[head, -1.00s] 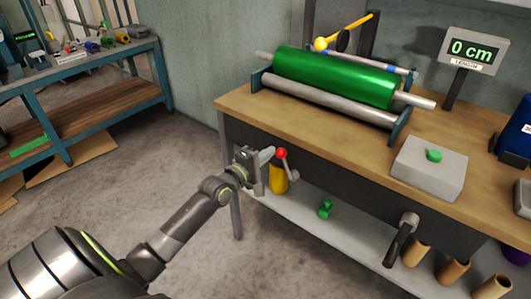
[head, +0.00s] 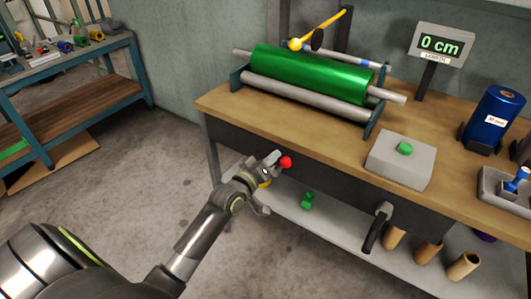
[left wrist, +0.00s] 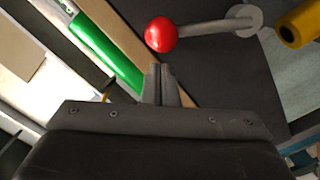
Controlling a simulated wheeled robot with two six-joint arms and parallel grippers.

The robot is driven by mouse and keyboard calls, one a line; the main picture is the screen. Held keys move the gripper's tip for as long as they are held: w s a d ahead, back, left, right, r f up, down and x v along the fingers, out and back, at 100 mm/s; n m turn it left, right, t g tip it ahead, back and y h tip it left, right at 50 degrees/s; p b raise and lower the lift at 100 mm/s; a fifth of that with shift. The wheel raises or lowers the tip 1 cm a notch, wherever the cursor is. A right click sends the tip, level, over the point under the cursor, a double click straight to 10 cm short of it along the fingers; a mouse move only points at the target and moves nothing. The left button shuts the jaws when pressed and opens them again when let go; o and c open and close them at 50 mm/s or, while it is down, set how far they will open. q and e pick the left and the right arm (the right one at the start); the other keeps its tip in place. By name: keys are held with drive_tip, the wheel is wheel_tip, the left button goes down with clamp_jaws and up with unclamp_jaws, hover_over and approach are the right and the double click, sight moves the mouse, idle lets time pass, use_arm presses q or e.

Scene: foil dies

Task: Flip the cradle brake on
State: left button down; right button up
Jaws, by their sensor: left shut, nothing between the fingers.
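The brake lever has a red ball knob (head: 286,162) and sits on the dark front of the bench, below the top's edge. In the left wrist view the knob (left wrist: 161,34) ends a grey lever arm (left wrist: 212,27) that runs to a round pivot at the upper right. My left gripper (head: 276,157) is shut and empty, with its tips right beside the knob in the head view. In the left wrist view the closed fingertips (left wrist: 160,82) lie just below the knob, with a small gap in the picture. The gripper hides most of the lever arm in the head view.
A green roll (head: 312,82) rests in a cradle on the bench top (head: 225,103). A grey box with a green button (head: 405,148) and a 0 cm display (head: 440,44) stand to the right. A black handle (head: 376,232) juts from the bench front. Open floor lies left.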

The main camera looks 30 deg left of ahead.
use_arm(q)
drive_tip(key=shift+s+d+f, duration=0.1)
drive_tip(key=shift+d+f, duration=0.05)
drive_tip(key=shift+d, duration=0.55)
use_arm(e)
drive_tip(key=shift+r, duration=0.1)
drive_tip(key=shift+w, duration=0.2)
